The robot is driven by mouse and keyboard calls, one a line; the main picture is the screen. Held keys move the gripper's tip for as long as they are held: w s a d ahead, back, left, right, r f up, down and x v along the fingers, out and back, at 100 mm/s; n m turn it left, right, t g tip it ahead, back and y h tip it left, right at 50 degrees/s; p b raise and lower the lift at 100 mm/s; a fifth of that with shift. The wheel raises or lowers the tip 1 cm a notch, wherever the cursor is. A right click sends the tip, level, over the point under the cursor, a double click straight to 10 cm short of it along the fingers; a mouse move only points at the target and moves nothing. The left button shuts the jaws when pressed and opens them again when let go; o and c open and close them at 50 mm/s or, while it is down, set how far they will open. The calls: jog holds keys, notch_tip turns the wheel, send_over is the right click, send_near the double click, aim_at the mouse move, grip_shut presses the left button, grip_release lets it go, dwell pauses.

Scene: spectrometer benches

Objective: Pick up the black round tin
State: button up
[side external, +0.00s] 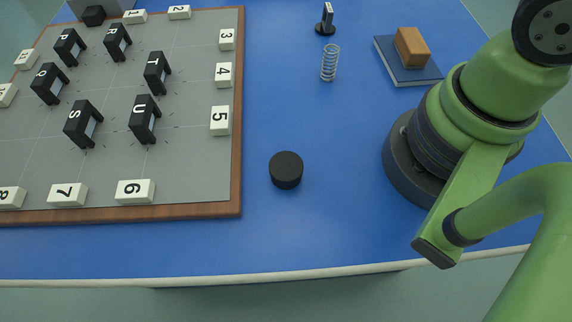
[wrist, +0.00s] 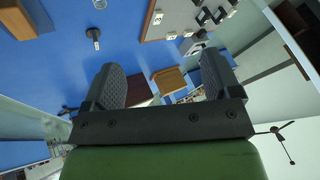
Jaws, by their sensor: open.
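The black round tin (side external: 286,170) stands on the blue table, right of the framed grey board and near the table's front edge. It is a short black cylinder with a flat top. Nothing touches it in the side external view. My gripper (wrist: 170,85) shows in the wrist view, with two dark textured fingers spread apart and nothing held between them. The gripper is not visible in the side external view, where only my green arm shows at the right. I cannot make out the tin in the wrist view.
The grey board (side external: 190,188) carries black lettered blocks and white numbered blocks. A spring (side external: 330,62), a small black stand (side external: 326,20) and a brown block (side external: 411,46) on a dark blue book (side external: 385,58) stand behind the tin. The table around the tin is clear.

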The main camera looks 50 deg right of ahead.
jog(key=w+a+f+g, duration=0.3)
jog(key=w+a+f, duration=0.1)
jog(key=a+f, duration=0.1)
jog(key=n+g+h, duration=0.2)
jog(key=g, duration=0.1)
send_near(286, 165)
jog(key=shift+w+a+f, duration=0.2)
jog(key=shift+a+f, duration=0.05)
jog(key=shift+a, duration=0.15)
notch_tip(286, 165, down, 4)
jog(key=shift+f, duration=0.1)
jog(key=f, duration=0.4)
jog(key=shift+d+f, duration=0.25)
jog(key=shift+d, duration=0.1)
jog(key=shift+f, duration=0.6)
jog(key=shift+c, duration=0.5)
jog(key=c, duration=0.9)
